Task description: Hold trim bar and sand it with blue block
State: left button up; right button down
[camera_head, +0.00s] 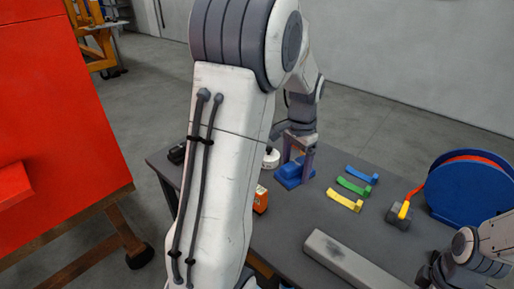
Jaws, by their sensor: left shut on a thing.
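The blue block (286,182) is on the dark tabletop near its far left side. My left gripper (297,158) points down at it and is shut on it; the fingers are small and partly dark in this view. The trim bar, a long grey bar (350,264), lies at the near side of the table, running toward the bottom right, apart from the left gripper. My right gripper (435,272) is at the lower right, right of the bar; its fingers are too unclear to read.
Green, blue and yellow brackets (345,203) lie mid-table. A yellow-handled hammer-like tool (400,212) and a big blue reel (468,190) are at the right. An orange box (261,199) is partly behind my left arm. A red panel (60,120) stands left.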

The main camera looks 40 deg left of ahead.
aim_at(317, 239)
pick_arm(q)
jog(key=s+d+m, duration=0.6)
jog(key=s+d, duration=0.2)
jog(key=d, duration=0.5)
jog(key=shift+w+f, duration=0.15)
jog(key=shift+f, duration=3.85)
jog(key=shift+w+d+f, duration=0.1)
jog(key=shift+d, duration=0.15)
jog(key=shift+c, duration=0.6)
jog(key=shift+d+f, duration=0.15)
jog(key=shift+d, duration=1.4)
jog(key=shift+d+f, duration=0.1)
jog(key=shift+d, duration=2.1)
jog(key=shift+a, duration=3.95)
jog(key=shift+a+r, duration=0.15)
jog(key=shift+r, duration=0.05)
notch_tip(317, 239, up, 8)
